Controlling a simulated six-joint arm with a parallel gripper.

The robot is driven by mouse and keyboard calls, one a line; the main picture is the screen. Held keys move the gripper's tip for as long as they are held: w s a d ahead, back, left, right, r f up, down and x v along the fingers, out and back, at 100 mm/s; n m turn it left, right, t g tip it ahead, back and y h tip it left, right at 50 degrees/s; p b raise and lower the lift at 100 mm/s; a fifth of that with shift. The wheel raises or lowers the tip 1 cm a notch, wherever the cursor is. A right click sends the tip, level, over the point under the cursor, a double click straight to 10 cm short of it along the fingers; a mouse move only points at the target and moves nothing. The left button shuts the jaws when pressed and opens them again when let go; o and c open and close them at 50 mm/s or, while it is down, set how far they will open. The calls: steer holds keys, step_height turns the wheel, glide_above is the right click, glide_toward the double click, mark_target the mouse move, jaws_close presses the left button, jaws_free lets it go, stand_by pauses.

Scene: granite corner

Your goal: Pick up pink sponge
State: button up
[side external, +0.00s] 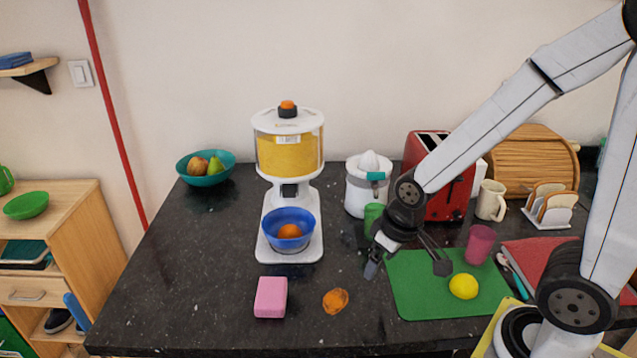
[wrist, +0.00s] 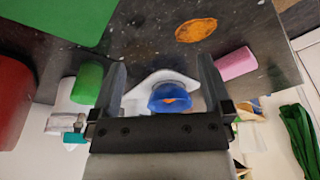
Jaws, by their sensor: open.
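The pink sponge (side external: 271,297) lies on the dark granite counter near its front edge, left of the orange peel-like piece. In the wrist view the sponge (wrist: 236,63) is at the upper right, beyond the right finger. My gripper (side external: 372,268) is above the counter at the left edge of the green mat, to the right of the sponge and apart from it. In the wrist view my gripper (wrist: 162,85) is open, with nothing held between its fingers.
An orange piece (side external: 335,300) lies between the sponge and my gripper. A dispenser (side external: 289,150) with a blue bowl (side external: 289,222) stands behind the sponge. A green mat (side external: 420,300) with a lemon (side external: 463,286) is at right. The counter left of the sponge is clear.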

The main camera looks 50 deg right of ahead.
steer(key=m+g, duration=0.2)
steer(key=m, duration=0.7)
glide_above(270, 292)
steer(key=shift+s+d+f, duration=0.15)
steer(key=shift+d+f, duration=0.05)
steer(key=shift+f, duration=0.2)
steer(key=shift+s+d+f, duration=0.15)
steer(key=shift+f, duration=0.2)
steer(key=shift+w+a+f+m+g, duration=0.1)
steer(key=shift+w+a+m+g, duration=0.2)
steer(key=shift+a, duration=0.2)
steer(key=shift+d+f, duration=0.2)
steer(key=shift+f, duration=3.7)
steer(key=c, duration=1)
steer(key=shift+o, duration=0.2)
steer(key=shift+r, duration=0.2)
